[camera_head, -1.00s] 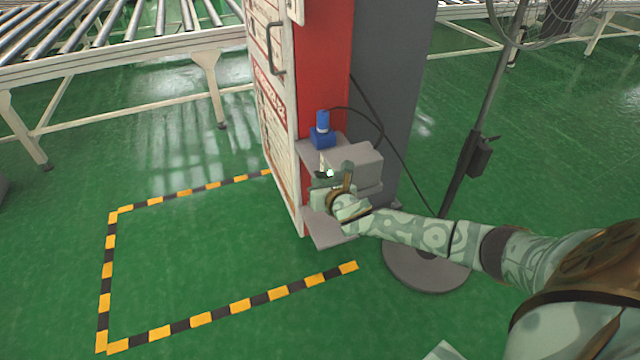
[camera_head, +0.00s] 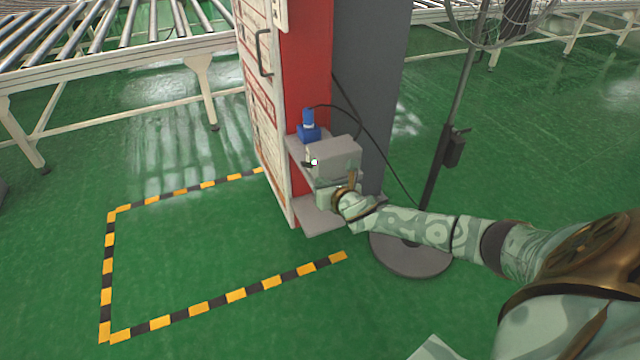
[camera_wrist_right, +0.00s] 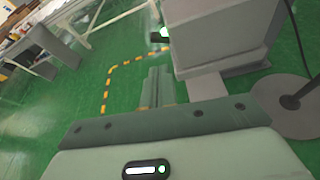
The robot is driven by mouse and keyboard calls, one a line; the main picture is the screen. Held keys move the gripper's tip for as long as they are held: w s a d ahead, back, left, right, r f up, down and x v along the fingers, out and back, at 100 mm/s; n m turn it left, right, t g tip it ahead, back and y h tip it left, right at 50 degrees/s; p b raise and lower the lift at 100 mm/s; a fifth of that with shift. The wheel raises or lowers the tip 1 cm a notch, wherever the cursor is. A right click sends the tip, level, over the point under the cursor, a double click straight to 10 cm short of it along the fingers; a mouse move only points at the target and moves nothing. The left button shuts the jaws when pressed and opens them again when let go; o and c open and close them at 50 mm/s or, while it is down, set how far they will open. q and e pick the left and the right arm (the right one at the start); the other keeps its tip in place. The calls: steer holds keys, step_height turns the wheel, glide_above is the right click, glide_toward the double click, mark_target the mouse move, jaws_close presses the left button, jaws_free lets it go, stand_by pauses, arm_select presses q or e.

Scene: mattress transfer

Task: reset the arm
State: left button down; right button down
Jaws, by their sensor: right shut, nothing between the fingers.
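My right arm (camera_head: 425,226) reaches in from the right. My right gripper (camera_head: 325,197) is in front of the grey box (camera_head: 335,157) and just below it, over the lower shelf. The box sits on a bracket on the red and grey cabinet, and a small green-lit button (camera_head: 314,162) shows on its left side. In the right wrist view my right gripper (camera_wrist_right: 157,82) has its fingers together with nothing between them. The box (camera_wrist_right: 220,35) and the lit button (camera_wrist_right: 160,34) are beyond the fingers there, apart from them. My left gripper is not in view.
A blue device (camera_head: 308,128) with a cable stands behind the box. The lower shelf (camera_head: 315,217) juts out below. A pole on a round base (camera_head: 411,258) stands to the right. A yellow-black floor outline (camera_head: 202,307) encloses clear floor; a roller conveyor (camera_head: 110,55) is behind.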

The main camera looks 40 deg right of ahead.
steer(key=shift+s+f, duration=0.1)
stand_by(0.3)
steer(key=s+d+f+m+g, duration=0.1)
steer(key=s+f+m+g, duration=0.1)
steer(key=s+f+m, duration=0.5)
steer(key=s+d+f+m+g, duration=0.1)
steer(key=s+f+m+g, duration=0.2)
steer(key=f+m, duration=0.8)
steer(key=s+a+f+m+g, duration=0.2)
steer(key=s+a+f+m, duration=0.15)
steer(key=s+f, duration=0.75)
steer(key=s+a+f+m+g, duration=0.2)
steer(key=s+a+f, duration=0.1)
steer(key=s, duration=1)
steer(key=s+a+f+m+g+y, duration=0.1)
steer(key=s+a, duration=0.5)
steer(key=s, duration=0.7)
steer(key=s+a+f+m+g+y, duration=0.1)
steer(key=s+a+f+m+g, duration=0.3)
steer(key=s, duration=0.9)
steer(key=shift+a+f, duration=0.7)
